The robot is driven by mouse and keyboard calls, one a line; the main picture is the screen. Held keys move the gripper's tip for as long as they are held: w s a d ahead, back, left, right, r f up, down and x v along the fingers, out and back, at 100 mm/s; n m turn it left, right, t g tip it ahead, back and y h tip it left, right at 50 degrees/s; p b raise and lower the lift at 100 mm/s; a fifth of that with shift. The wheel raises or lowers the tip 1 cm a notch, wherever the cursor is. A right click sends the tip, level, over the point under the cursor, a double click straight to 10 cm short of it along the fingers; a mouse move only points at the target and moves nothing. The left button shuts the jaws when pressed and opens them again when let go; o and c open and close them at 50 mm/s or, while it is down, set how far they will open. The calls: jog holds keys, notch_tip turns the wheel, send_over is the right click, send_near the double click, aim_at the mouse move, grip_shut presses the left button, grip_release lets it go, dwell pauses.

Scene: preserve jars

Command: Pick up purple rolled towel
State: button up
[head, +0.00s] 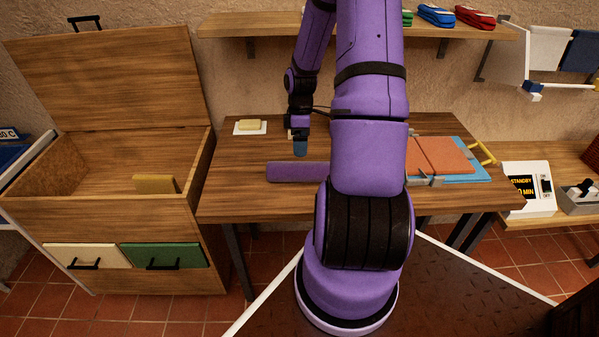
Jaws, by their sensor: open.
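The purple rolled towel (293,172) lies on the wooden table near its front middle, its length running left to right. Its right end is hidden behind my purple arm. My gripper (299,148) points down above the table, just above and behind the towel in the picture. It is open and no towel shows between its fingers. I cannot tell the exact gap between the fingertips and the towel.
A yellow block on a white plate (237,131) sits at the table's back left. An orange board on a blue one (466,178) lies at the right. A wooden chest (60,206) with a raised lid stands left. A shelf (225,26) hangs above the table.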

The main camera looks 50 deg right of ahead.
aim_at(301, 170)
jog(key=shift+x, duration=4.75)
jog(key=shift+s, duration=0.15)
jog(key=c, duration=1.1)
jog(key=shift+o, duration=0.2)
jog(key=shift+r, duration=0.1)
